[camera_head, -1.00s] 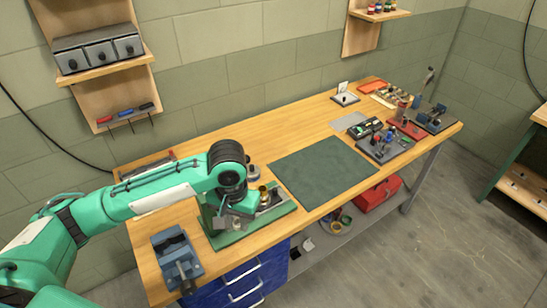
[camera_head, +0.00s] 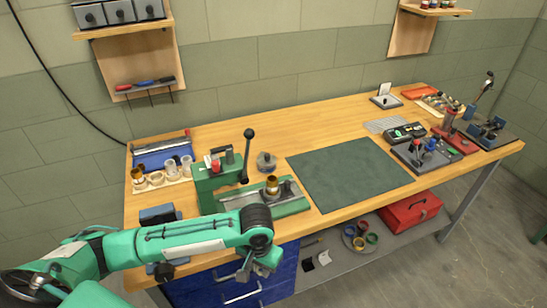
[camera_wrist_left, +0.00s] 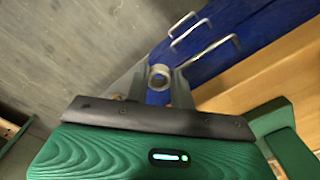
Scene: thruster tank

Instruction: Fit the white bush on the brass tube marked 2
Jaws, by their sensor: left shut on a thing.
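My left gripper (camera_head: 264,264) is low in front of the bench's front edge, by the blue drawers. In the left wrist view its fingers (camera_wrist_left: 160,84) are shut on a pale ring, seemingly the white bush (camera_wrist_left: 159,74), with its bore facing the camera. A brass tube (camera_head: 272,184) stands upright on the green fixture (camera_head: 294,208), behind and above the gripper. Another brass piece (camera_head: 138,174) is in the pale rack at the far left, beside whitish cylinders (camera_head: 171,168). I cannot read any number marks. My right gripper is not in view.
The green lever press (camera_head: 216,184) stands beside the brass tube, its black-knobbed lever upright. A blue vise (camera_head: 158,216) is at the front left, partly behind my arm. The dark mat (camera_head: 348,174) is clear. Drawer handles (camera_wrist_left: 207,48) are close to my fingers.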

